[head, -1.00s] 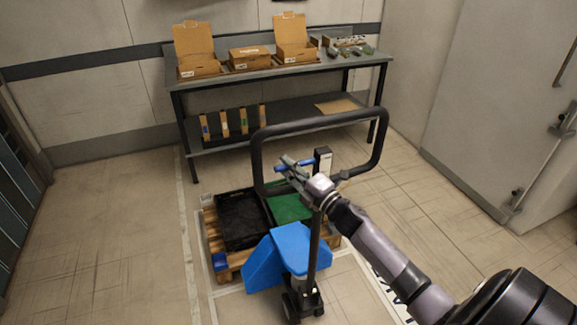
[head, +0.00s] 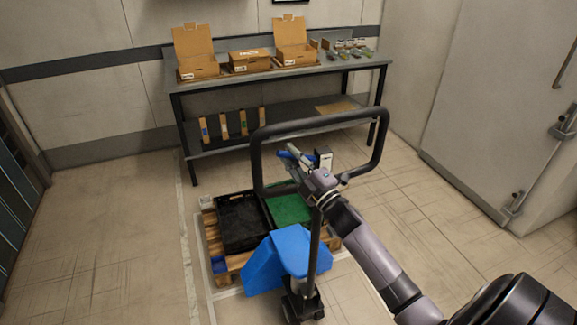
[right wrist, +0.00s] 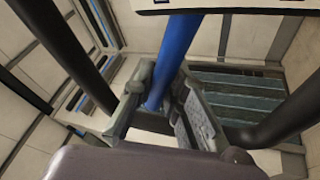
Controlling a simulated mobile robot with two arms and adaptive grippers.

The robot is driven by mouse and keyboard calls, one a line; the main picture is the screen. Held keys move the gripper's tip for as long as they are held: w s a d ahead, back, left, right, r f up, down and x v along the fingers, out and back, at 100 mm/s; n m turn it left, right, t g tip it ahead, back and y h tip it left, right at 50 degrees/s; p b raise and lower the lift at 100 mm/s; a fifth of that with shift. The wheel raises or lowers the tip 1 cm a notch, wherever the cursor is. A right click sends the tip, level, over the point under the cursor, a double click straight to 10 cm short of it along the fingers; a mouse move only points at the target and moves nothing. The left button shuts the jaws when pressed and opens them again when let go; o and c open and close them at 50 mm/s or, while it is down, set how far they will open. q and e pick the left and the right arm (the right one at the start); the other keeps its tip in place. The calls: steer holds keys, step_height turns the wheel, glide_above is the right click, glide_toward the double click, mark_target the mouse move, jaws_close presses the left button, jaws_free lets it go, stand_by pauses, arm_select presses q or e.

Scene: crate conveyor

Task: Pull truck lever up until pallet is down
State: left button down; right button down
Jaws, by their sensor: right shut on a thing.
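The blue truck lever (head: 285,155) sits inside the black loop handle (head: 262,158) of the blue pallet truck (head: 268,262). My right gripper (head: 297,157) is shut on the lever. The right wrist view shows the blue lever (right wrist: 180,48) running down between the two fingers (right wrist: 160,108). The wooden pallet (head: 212,247) is at the truck's far side, near the floor. Its height above the floor is hard to tell. My left gripper is not in view.
A black crate (head: 241,246) and a green crate (head: 290,208) stand on the pallet. Behind is a grey table (head: 222,80) with open cardboard boxes (head: 197,68) and small items. The floor to the left is clear.

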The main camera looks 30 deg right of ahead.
steer(key=c, duration=1.6)
jaws_free()
steer(key=shift+d, duration=0.1)
steer(key=shift+o, duration=0.2)
steer(key=shift+r, duration=0.1)
steer(key=shift+s+f, duration=0.25)
steer(key=shift+s, duration=0.1)
steer(key=v, duration=1.1)
steer(key=shift+s, duration=0.15)
